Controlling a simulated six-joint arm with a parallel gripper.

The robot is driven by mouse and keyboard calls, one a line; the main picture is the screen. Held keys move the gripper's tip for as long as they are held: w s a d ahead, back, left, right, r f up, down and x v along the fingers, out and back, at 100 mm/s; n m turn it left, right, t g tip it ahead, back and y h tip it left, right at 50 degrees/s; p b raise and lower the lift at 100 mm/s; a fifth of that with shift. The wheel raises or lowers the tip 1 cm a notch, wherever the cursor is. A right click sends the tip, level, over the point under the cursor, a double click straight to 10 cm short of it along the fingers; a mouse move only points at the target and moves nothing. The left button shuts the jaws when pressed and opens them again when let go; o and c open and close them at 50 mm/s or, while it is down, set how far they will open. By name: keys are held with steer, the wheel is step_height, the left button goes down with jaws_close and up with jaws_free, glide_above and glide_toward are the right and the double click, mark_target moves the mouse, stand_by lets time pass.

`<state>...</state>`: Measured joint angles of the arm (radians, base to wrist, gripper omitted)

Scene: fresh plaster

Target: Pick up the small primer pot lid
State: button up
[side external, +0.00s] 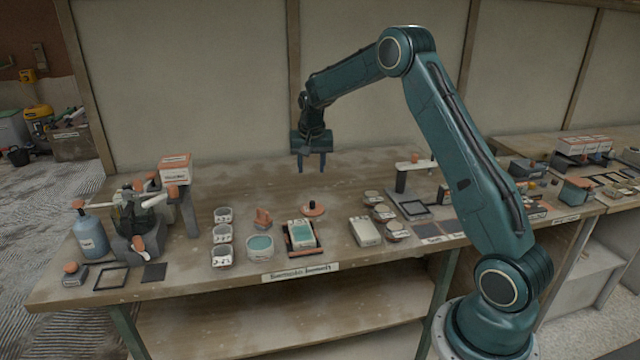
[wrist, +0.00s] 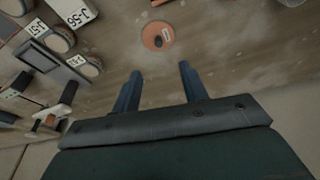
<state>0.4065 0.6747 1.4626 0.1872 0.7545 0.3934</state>
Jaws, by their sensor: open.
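The small primer pot lid is an orange disc with a dark knob (side external: 313,210), lying on the workbench (side external: 200,290) near its middle. My gripper (side external: 312,169) is open and points down, above the bench and behind the lid in the side view. Its two fingers (wrist: 160,72) show in the wrist view with nothing between them.
A box with a teal top (side external: 301,234) stands close in front of the lid. An orange object (side external: 263,218) and a teal-filled tub (side external: 260,247) are to its left. A pale box (side external: 365,231) and several small tins (side external: 383,213) are to its right. Bare bench lies behind the lid.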

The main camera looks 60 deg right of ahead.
steer(key=shift+w+d+f, duration=0.25)
steer(key=shift+d+f, duration=0.5)
steer(key=shift+f, duration=0.15)
glide_above(312, 202)
steer(key=s+a, duration=0.1)
steer(key=shift+f, duration=4.2)
steer(key=shift+f, duration=0.1)
steer(key=shift+x, duration=2.45)
steer(key=shift+w, duration=0.1)
jaws_close()
